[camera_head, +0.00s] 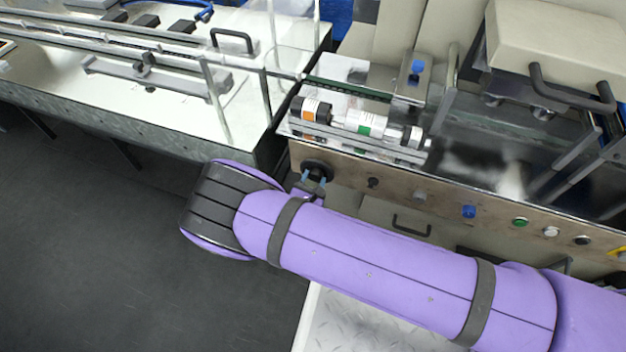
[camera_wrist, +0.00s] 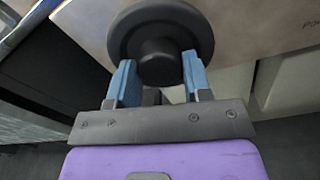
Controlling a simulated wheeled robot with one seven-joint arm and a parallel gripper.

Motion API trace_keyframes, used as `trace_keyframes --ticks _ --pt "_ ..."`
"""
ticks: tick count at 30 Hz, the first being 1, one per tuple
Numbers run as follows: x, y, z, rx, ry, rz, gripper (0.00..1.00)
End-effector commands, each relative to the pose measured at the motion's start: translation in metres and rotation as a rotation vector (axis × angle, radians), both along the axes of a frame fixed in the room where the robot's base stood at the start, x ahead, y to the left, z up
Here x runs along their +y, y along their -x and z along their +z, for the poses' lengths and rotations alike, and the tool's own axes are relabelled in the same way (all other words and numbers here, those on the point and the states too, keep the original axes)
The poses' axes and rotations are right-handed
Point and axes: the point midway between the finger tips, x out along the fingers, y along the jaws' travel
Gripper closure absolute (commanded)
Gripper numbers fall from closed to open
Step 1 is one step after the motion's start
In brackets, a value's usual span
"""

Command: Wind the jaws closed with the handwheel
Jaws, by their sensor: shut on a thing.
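The black handwheel (camera_wrist: 160,22) is a round dark disc with a thick hub, mounted on the machine's front panel. It also shows in the head view (camera_head: 317,168), at the panel's left end. My gripper (camera_wrist: 160,78) is shut on the hub of the handwheel, with one blue fingertip on each side. In the head view my gripper (camera_head: 311,182) is partly hidden behind my purple wrist. A white, green and orange labelled roll (camera_head: 362,123) lies behind metal rails on the machine bed above the handwheel. I cannot tell which parts are the jaws.
Along the panel (camera_head: 395,189) to the right sit several knobs and buttons, including a blue knob (camera_head: 468,211) and a green button (camera_head: 520,222). A drawer handle (camera_head: 411,226) is below. A clear-guarded conveyor table (camera_head: 150,115) stands at left. Dark floor (camera_head: 90,250) is free at lower left.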

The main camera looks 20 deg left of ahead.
Motion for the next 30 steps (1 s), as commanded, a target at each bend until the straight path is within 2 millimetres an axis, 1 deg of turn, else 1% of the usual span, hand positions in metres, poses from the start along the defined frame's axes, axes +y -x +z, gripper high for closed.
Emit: trace_keyframes --ticks 6,15,21,30 --pt "-0.0003 0.0015 -0.0019 -0.011 -0.196 0.0 0.78" --pt "-0.0004 0.0016 -0.0024 -0.027 -0.407 -0.001 0.78" --pt "-0.0004 0.0018 -0.0026 -0.033 -0.49 0.0 0.78" --pt "-0.0003 0.0019 -0.0025 -0.037 -0.536 -0.001 0.78"
